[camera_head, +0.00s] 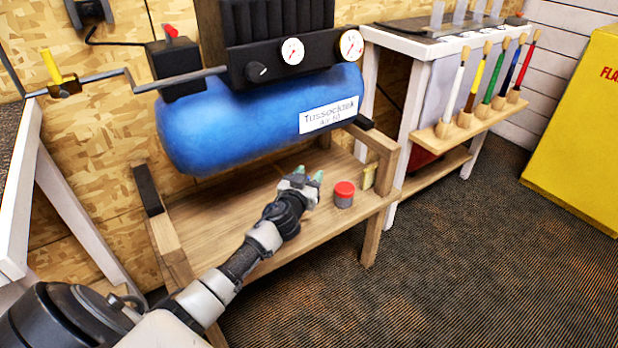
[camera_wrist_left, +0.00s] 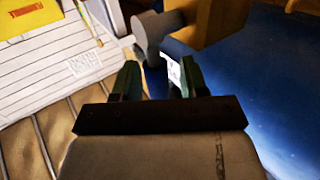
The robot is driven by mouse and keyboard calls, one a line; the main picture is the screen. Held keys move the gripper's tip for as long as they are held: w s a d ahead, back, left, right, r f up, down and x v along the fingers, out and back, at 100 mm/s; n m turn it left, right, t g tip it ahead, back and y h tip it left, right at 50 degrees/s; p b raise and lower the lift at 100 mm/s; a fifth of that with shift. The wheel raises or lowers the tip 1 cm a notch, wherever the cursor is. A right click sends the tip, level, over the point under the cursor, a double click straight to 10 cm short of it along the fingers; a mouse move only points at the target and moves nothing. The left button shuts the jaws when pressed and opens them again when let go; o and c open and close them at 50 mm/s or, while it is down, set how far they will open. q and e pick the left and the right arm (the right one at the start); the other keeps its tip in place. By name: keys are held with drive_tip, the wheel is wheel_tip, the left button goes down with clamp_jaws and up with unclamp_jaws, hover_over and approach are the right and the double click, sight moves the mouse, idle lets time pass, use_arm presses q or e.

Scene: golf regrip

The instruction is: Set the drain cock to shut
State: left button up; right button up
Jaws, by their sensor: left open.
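The blue air tank (camera_head: 255,115) rests in a wooden stand. In the left wrist view, a brass-coloured block with a grey rounded handle, likely the drain cock (camera_wrist_left: 155,35), shows just beyond the open fingertips (camera_wrist_left: 158,78). The blue tank surface (camera_wrist_left: 275,90) is to its right. The handle looks close to the fingers; I cannot tell whether they touch. In the head view the cock is not visible. My right gripper is not in view.
A pipe with a yellow-handled valve (camera_head: 55,72) is at left. A brush rack (camera_head: 470,122) and yellow cabinet (camera_head: 580,140) are at right.

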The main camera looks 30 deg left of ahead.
use_arm(q)
clamp_jaws()
